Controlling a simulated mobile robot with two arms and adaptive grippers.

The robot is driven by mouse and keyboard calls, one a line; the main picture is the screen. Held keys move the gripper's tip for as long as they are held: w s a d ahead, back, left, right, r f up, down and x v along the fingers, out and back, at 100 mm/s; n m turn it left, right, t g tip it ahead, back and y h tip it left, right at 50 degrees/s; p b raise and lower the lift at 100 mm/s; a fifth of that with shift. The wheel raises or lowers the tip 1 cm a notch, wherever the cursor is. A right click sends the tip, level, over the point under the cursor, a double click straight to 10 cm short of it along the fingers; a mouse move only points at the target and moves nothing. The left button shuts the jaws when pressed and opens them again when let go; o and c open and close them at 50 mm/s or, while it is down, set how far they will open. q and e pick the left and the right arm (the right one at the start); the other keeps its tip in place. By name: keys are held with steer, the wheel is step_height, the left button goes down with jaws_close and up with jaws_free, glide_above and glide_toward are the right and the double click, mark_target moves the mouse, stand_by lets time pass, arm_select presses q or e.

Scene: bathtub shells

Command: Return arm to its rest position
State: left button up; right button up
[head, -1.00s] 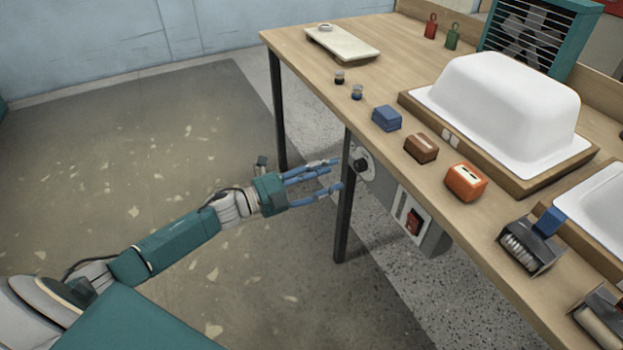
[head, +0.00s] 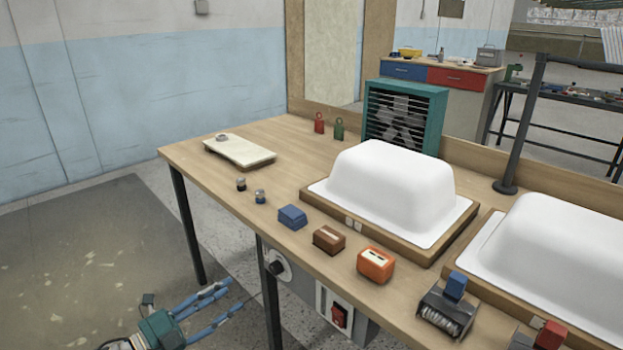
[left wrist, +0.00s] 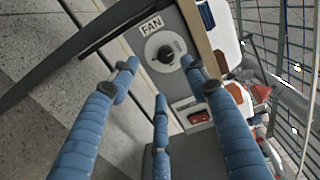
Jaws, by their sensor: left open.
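My left gripper (head: 215,310) is at the bottom left of the head view, its blue fingers spread open and empty. It is low, below the tabletop, to the left of the table's front leg. In the left wrist view the open fingers (left wrist: 160,100) point toward a grey box with a black fan knob (left wrist: 164,50) and a red switch (left wrist: 198,117). I see nothing between the fingers. Most of the left arm is out of the head view. My right gripper is not in view.
The wooden table (head: 190,155) carries white tub shells (head: 395,190), small coloured blocks (head: 292,217), a brush (head: 447,305) and a teal fan (head: 405,118). The fan control box (head: 310,290) hangs under its front edge. The floor (head: 80,260) at left is clear.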

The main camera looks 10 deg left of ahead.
arm_select(q)
steer(key=s+a+f+n+y+p, duration=0.2)
steer(key=a+f+n+y+p, duration=0.5)
steer(key=p, duration=0.3)
steer(key=s+f+n+g+y+p, duration=0.3)
steer(key=s+f+n+g+p, duration=0.2)
steer(key=s+f+n+p, duration=0.55)
steer(key=s+d+f+n+g+p, duration=0.1)
steer(key=s+d+f+g+p, duration=0.1)
steer(key=s, duration=1)
steer(key=s+d+f+n+g+p, duration=0.2)
steer(key=s+d, duration=0.4)
steer(key=s, duration=0.7)
steer(key=s+d+f+n+g+p, duration=0.1)
steer(key=s+d+f+g, duration=0.3)
steer(key=s, duration=0.9)
steer(key=shift+s+f+n+g+y+p, duration=0.3)
steer(key=shift+f+p, duration=0.3)
steer(key=shift+f, duration=0.3)
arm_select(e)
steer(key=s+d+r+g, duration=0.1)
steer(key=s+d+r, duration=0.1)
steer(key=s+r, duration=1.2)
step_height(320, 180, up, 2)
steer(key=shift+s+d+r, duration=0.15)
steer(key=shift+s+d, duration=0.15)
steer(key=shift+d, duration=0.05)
arm_select(q)
steer(key=shift+d, duration=0.1)
